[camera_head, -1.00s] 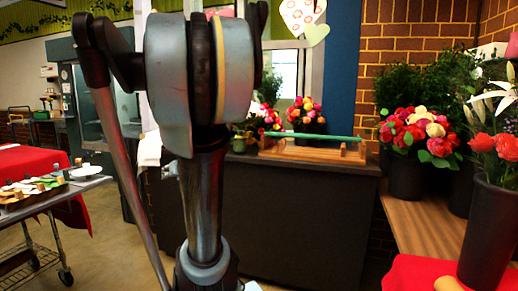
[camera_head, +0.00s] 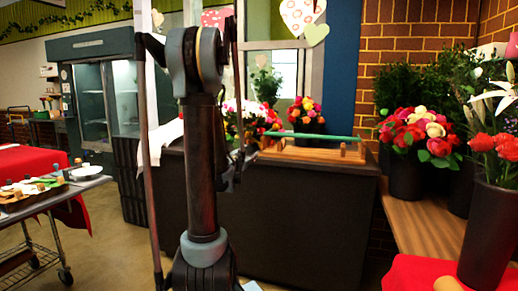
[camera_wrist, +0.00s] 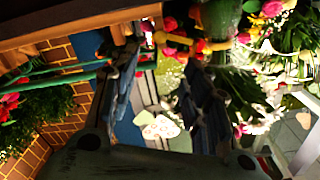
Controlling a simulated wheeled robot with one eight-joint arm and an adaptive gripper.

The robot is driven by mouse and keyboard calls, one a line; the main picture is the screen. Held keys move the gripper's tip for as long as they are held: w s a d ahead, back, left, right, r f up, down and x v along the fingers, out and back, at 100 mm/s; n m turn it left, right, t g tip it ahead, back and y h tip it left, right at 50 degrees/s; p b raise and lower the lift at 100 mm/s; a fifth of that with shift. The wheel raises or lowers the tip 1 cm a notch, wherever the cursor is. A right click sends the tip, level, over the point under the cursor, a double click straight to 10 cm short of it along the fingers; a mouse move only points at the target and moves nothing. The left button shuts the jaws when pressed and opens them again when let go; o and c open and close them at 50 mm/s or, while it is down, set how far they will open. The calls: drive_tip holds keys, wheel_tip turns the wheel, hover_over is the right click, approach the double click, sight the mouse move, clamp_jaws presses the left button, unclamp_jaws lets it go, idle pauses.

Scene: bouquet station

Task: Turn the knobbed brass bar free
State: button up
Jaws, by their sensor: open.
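In the wrist view the green rod (camera_wrist: 62,76) and the wooden stand (camera_wrist: 85,18) appear tilted at upper left. My gripper (camera_wrist: 162,68) is open with nothing seen held between its fingers. In the head view my gripper (camera_head: 236,166) is partly hidden by my arm, left of the stand.
The dark counter (camera_head: 300,205) stands ahead, with bouquets (camera_head: 306,110) at its back. Flower buckets (camera_head: 405,178) crowd a wooden bench (camera_head: 425,228) on the right. A metal cart (camera_head: 50,205) stands at left. Floor is open between cart and counter.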

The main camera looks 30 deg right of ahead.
sight(260, 145)
drive_tip(key=x, duration=1.7)
drive_tip(key=shift+w, duration=0.15)
clamp_jaws()
